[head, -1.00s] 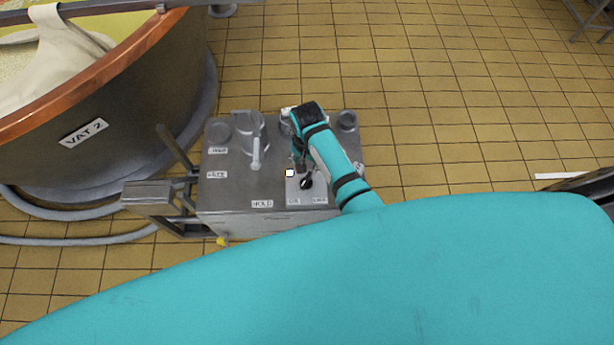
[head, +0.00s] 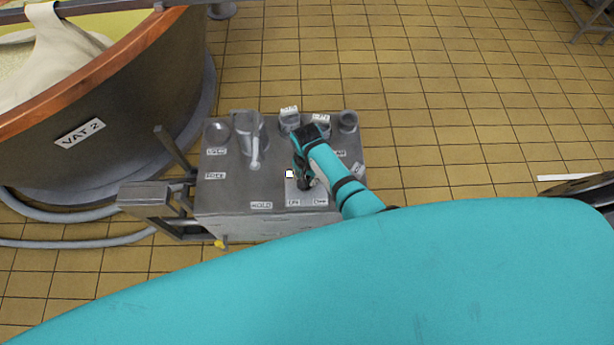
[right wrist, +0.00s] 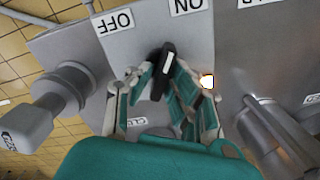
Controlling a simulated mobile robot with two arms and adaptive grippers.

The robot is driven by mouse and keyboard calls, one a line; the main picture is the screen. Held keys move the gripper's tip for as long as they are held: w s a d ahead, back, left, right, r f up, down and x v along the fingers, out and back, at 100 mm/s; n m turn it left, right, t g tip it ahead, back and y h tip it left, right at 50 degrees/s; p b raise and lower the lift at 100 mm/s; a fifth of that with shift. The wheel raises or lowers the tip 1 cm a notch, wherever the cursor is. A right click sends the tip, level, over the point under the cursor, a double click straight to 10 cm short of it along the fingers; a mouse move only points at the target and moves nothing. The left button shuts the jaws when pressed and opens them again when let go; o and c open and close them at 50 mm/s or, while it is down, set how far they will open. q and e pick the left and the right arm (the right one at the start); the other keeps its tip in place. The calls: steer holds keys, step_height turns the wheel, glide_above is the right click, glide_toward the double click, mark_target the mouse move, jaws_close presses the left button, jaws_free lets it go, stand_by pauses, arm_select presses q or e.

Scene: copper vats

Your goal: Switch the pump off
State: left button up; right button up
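The pump's switch is a black knob (right wrist: 163,72) with a white line on a pale plate; in the head view it (head: 305,185) is partly hidden by my right gripper (head: 303,178). The white-marked end leans toward the ON label (right wrist: 188,6) rather than the OFF label (right wrist: 114,22). A small lamp (right wrist: 207,81) beside the plate is lit; it also shows in the head view (head: 289,174). In the right wrist view my right gripper (right wrist: 160,85) has its fingers apart, one each side of the knob. I cannot tell whether they touch it. My left gripper is not in view.
The grey metal console (head: 230,190) carries a lever (head: 255,150), other knobs and several labels. The copper vat marked VAT 2 (head: 110,95) stands at the left, with hoses (head: 80,242) on the floor. Tiled floor beyond the console is clear.

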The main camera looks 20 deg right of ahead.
jaws_close()
steer(key=shift+r+n, duration=0.1)
steer(key=shift+n, duration=0.2)
steer(key=shift+n+p, duration=0.8)
steer(key=n+p, duration=0.1)
steer(key=n, duration=0.1)
steer(key=shift+a+n, duration=0.1)
steer(key=shift+n, duration=0.3)
steer(key=n+p, duration=0.1)
steer(key=n, duration=0.2)
steer(key=shift+w+a, duration=0.1)
steer(key=shift+a+n+p, duration=0.1)
steer(key=shift+n+p, duration=0.3)
steer(key=shift+n, duration=1.5)
